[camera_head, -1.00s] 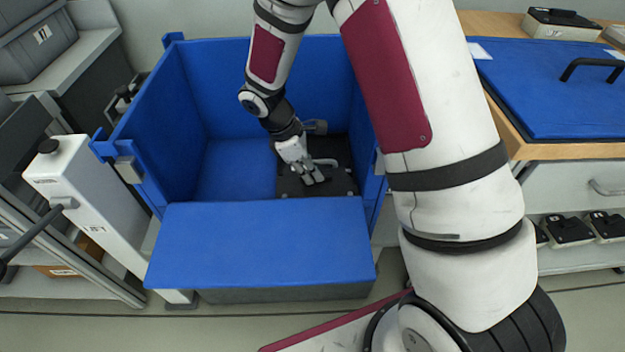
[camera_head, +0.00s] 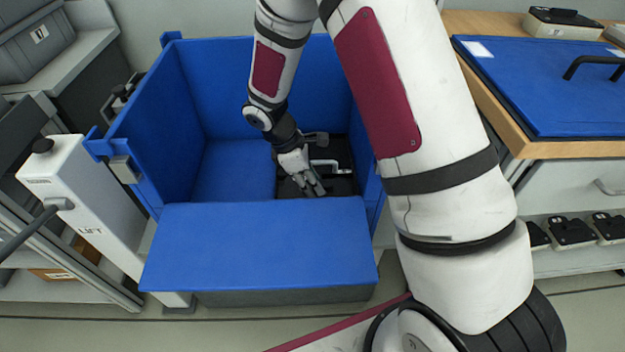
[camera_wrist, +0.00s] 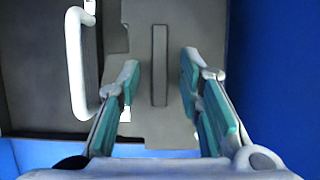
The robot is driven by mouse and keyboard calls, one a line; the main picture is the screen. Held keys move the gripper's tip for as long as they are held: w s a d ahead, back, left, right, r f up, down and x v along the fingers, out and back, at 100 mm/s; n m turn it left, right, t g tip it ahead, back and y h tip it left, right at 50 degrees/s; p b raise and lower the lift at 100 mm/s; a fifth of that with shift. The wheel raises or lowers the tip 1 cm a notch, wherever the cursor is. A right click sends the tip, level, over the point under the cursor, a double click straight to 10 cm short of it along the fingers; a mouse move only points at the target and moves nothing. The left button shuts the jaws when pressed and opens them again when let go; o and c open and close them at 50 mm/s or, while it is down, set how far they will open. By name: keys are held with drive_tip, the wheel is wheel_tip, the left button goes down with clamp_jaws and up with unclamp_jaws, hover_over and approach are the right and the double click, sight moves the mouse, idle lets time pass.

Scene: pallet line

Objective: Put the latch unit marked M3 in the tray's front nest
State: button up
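A dark tray (camera_head: 345,184) with a pale bar handle (camera_head: 326,163) lies in the right part of the blue box. In the wrist view the handle (camera_wrist: 76,62) is to the left of my gripper (camera_wrist: 160,70). The fingers are open, one on each side of a narrow dark upright ridge (camera_wrist: 158,88) on a grey plate-like part (camera_wrist: 158,130); gaps show on both sides. I cannot tell whether this part is the latch unit, and no M3 mark is readable. In the head view my gripper (camera_head: 314,188) points down over the tray's near part, hiding some of it.
Blue box walls (camera_head: 155,125) stand around the left, back and right, and a blue flap (camera_head: 260,245) is at the front. A white lift post (camera_head: 85,190) stands at left. A bench at right holds a blue panel (camera_head: 550,100) with a black handle. Several black units sit on a shelf below.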

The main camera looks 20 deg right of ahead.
drive_tip(key=p+v, duration=0.3)
drive_tip(key=v, duration=0.9)
drive_tip(key=s+d+r+m+y, duration=0.1)
drive_tip(key=s+d+r+m, duration=0.25)
drive_tip(key=s+r, duration=0.45)
drive_tip(key=s+d+r+m, duration=0.2)
drive_tip(key=s+r+m, duration=0.3)
drive_tip(key=r, duration=0.5)
drive_tip(key=s+r+m+t+y, duration=0.2)
drive_tip(key=s+m, duration=0.4)
drive_tip(key=s, duration=1.4)
drive_tip(key=shift+s+a+r+y, duration=0.25)
drive_tip(key=shift+s+y, duration=0.1)
drive_tip(key=shift+y, duration=0.15)
wheel_tip(320, 180, up, 21)
drive_tip(key=t+p, duration=0.3)
drive_tip(key=p, duration=1.6)
drive_tip(key=shift+a+t, duration=0.2)
drive_tip(key=shift+t, duration=0.1)
